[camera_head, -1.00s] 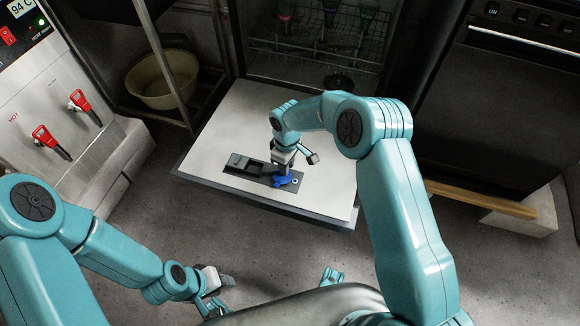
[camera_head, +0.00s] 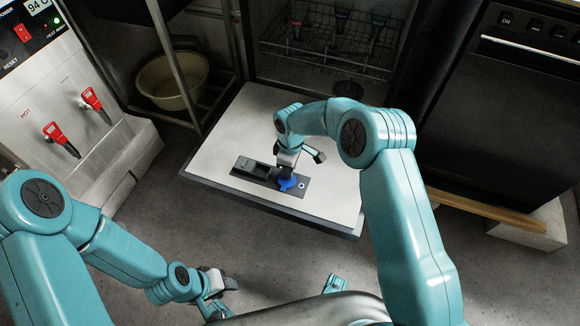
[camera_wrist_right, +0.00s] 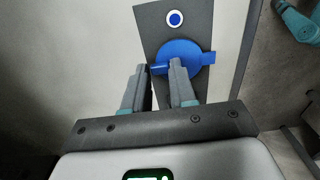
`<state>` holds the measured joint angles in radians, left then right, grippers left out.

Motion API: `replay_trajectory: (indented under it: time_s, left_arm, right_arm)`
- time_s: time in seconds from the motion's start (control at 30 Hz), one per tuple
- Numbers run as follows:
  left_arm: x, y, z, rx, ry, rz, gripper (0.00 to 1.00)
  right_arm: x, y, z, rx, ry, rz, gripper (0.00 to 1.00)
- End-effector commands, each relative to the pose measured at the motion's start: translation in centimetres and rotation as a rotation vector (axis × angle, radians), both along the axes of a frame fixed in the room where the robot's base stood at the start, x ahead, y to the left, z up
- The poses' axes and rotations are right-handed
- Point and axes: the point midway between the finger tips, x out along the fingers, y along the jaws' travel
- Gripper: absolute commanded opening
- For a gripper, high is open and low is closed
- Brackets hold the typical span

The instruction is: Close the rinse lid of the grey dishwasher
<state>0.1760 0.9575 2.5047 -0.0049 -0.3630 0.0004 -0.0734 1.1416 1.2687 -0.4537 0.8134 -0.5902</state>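The grey dishwasher's door (camera_head: 225,130) is folded down flat, with a dark dispenser panel (camera_head: 310,191) set in its surface. The blue round rinse lid (camera_head: 287,184) lies at the panel's right end in the head view; it also shows in the right wrist view (camera_wrist_right: 190,52), with a tab to the right. My right gripper (camera_head: 283,173) is down at the lid. In the wrist view its fingers (camera_wrist_right: 159,66) are apart, the right one over the disc, the left one near its left edge. Contact cannot be told. My left gripper (camera_head: 218,290) is away at lower left; its opening is unclear.
A dish rack (camera_head: 325,40) with several glasses is inside the dishwasher. A hot-water machine with red taps (camera_head: 55,132) stands left, a beige basin (camera_head: 172,80) on a shelf behind. A black appliance (camera_head: 500,110) stands right. Bare floor lies in front of the door.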

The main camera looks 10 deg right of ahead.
Motion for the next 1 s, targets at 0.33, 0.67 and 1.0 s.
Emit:
replay_trajectory:
  time_s: [0.33,0.67,1.0]
  left_arm:
    - [0.0,0.0,0.0,0.0,0.0,0.0,0.38]
    - [0.0,0.0,1.8,0.0,0.0,0.0,0.38]
    - [0.0,0.0,3.8,0.0,0.0,0.0,0.38]
  right_arm:
    - [0.0,0.0,0.1,0.0,0.0,0.0,0.49]
    - [0.1,-0.1,5.8,0.0,-0.004,0.0,0.49]
    - [0.1,-0.3,14.0,0.001,-0.003,0.0,0.49]
